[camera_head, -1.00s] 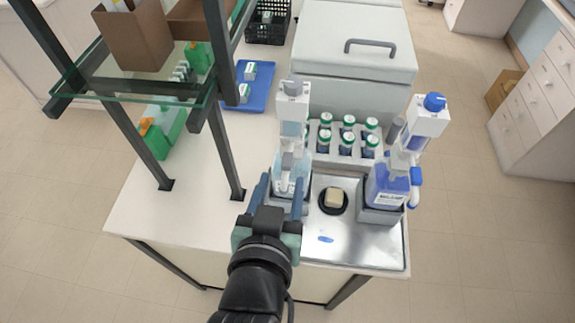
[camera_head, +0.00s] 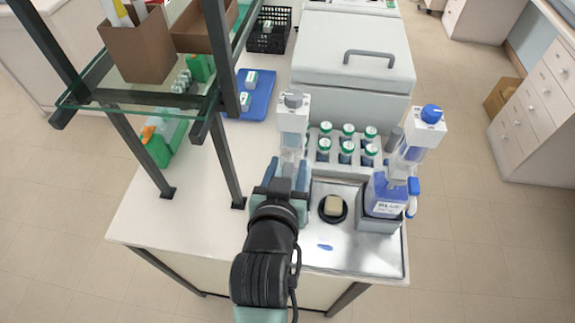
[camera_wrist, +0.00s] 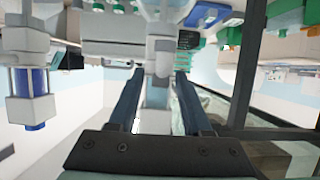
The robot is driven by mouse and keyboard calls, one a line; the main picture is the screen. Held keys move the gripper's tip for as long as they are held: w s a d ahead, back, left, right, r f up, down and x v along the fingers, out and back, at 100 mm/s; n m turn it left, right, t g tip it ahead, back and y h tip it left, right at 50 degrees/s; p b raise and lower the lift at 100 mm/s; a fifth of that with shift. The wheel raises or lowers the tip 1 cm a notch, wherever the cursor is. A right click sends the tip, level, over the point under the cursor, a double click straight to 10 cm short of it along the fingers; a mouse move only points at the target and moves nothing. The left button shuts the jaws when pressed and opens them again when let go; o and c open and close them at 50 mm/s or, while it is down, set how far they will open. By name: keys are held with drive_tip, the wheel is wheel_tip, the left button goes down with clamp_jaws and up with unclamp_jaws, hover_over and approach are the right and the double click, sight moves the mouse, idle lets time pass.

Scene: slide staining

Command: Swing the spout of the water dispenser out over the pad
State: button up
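The water dispenser (camera_head: 294,118) is the clear one with a white head and grey cap, at the left of the steel tray (camera_head: 352,255); its white body also shows in the wrist view (camera_wrist: 158,52). My gripper (camera_head: 286,176) is at its lower front, hiding much of its base. In the wrist view my gripper (camera_wrist: 160,76) has its blue fingers apart, one on each side of the dispenser; contact cannot be told. The spout is not clearly visible. A beige block (camera_head: 333,206) sits in a round black dish on the tray; I cannot tell whether this is the pad.
A blue-filled dispenser (camera_head: 386,193) stands at the tray's right, also seen in the wrist view (camera_wrist: 31,95). A rack of green-capped bottles (camera_head: 346,150) and a white lidded box (camera_head: 352,60) stand behind. Dark shelf posts (camera_head: 225,160) rise at left.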

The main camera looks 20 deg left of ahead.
clamp_jaws()
idle(1.2)
